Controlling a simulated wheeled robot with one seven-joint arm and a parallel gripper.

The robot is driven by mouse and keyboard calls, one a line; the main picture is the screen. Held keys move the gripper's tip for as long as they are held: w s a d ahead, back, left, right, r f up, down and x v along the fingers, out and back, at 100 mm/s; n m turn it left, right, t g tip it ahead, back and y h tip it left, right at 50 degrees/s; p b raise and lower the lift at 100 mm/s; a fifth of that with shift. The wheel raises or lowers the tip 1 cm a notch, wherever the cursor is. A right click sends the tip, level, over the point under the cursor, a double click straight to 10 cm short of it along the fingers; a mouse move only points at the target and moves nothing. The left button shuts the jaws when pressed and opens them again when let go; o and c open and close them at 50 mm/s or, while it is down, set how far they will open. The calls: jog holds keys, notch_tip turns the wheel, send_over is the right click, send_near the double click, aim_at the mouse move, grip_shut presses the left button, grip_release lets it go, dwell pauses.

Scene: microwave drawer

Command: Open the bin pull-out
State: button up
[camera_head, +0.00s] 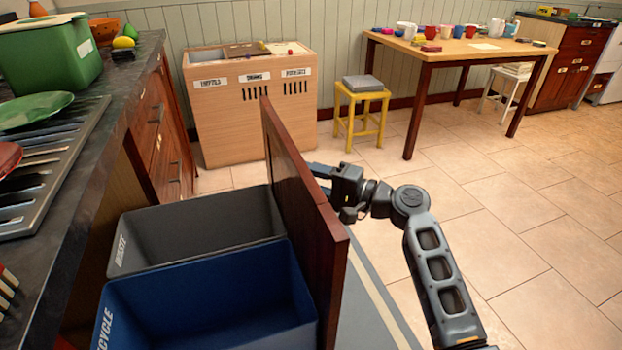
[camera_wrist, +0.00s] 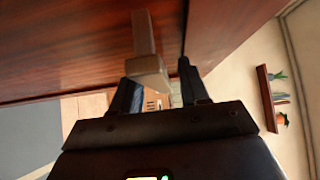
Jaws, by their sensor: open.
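The bin pull-out stands far out from the counter on the left. Its dark red wooden front panel (camera_head: 296,190) is upright and shows edge-on in the head view. Behind the panel are a grey waste bin (camera_head: 195,230) and a blue recycle bin (camera_head: 205,300), both with open tops that I look into. My gripper (camera_head: 322,178) is on the outer side of the panel, partly hidden by it. In the wrist view my gripper (camera_wrist: 157,75) is open, with the pale metal handle (camera_wrist: 144,35) of the panel between or just before its fingers. I cannot tell whether they touch.
A dark counter (camera_head: 140,70) with a green box (camera_head: 50,55) and a cutlery tray (camera_head: 55,165) runs along the left. A wooden sorting cabinet (camera_head: 240,110), a yellow stool (camera_head: 362,105) and a table (camera_head: 455,55) stand at the back. The tiled floor (camera_head: 520,210) at right is clear.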

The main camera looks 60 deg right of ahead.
jog(key=s+d, duration=0.1)
jog(key=s, duration=0.6)
jog(key=shift+s, duration=0.35)
jog(key=shift+d, duration=0.15)
